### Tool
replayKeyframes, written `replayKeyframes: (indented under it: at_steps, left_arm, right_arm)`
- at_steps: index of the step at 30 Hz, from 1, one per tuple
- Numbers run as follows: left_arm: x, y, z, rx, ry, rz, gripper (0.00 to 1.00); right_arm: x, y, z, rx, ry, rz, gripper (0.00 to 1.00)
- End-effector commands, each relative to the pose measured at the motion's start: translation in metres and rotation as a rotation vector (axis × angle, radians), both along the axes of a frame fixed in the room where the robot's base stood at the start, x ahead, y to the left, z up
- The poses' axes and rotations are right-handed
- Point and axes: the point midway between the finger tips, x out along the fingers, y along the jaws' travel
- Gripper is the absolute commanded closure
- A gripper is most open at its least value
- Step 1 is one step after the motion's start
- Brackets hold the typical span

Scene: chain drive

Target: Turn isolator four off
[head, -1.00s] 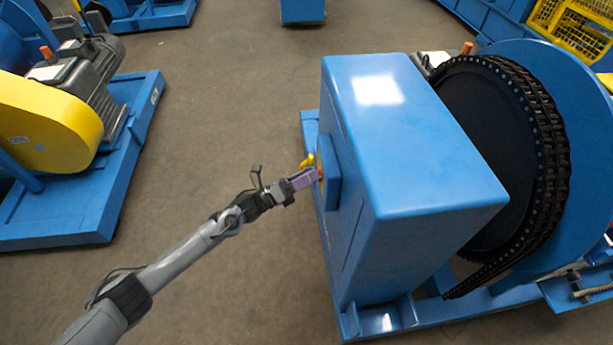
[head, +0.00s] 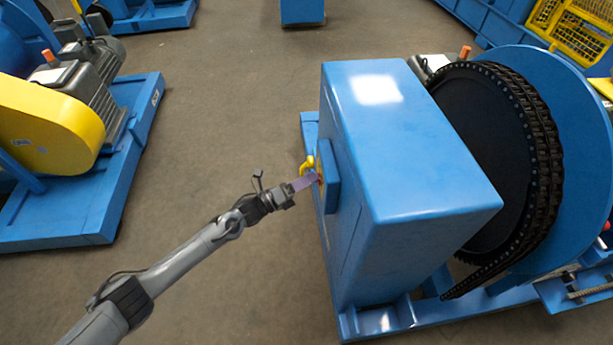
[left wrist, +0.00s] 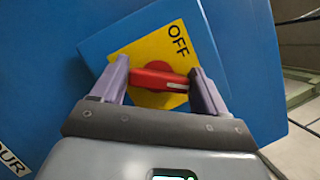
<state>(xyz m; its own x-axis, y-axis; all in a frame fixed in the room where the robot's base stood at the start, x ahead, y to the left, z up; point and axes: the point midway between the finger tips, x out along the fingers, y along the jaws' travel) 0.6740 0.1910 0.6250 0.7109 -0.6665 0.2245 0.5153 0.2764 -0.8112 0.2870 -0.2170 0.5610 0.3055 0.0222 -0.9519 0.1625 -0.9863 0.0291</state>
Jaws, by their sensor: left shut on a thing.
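The isolator's blue switch box (head: 330,178) is on the left side of a large blue cabinet. In the left wrist view its yellow plate (left wrist: 150,52) carries the word OFF, above and right of the red handle (left wrist: 160,80). The handle lies nearly level in that view, with a white mark at its right end, pointing away from OFF. My left gripper (left wrist: 160,82) is shut on the handle, one purple finger at each end; it also shows in the head view (head: 305,181). The plate's lower part is hidden by the gripper. My right gripper is not in view.
The letters OUR show on a white label (left wrist: 12,160) at the lower left of the wrist view. A yellow part (head: 307,165) sticks out beside the switch. A large chain wheel (head: 490,150) stands right of the cabinet (head: 420,150).

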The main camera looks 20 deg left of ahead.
Motion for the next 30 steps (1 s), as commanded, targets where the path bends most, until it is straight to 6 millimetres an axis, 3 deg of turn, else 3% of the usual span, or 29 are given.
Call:
replayKeyframes:
  at_steps: [1, 12, 30]
  left_arm:
    - [0.0, 0.0, 0.005, -0.017, 0.034, 0.001, 0.57]
    - [0.0, 0.001, 0.006, -0.178, 0.334, 0.002, 0.56]
    - [0.001, 0.001, 0.004, -0.45, 0.835, 0.001, 0.56]
  right_arm:
    - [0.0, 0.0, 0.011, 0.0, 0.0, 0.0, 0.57]
    - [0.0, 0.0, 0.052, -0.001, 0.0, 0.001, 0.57]
    - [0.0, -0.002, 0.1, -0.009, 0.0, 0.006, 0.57]
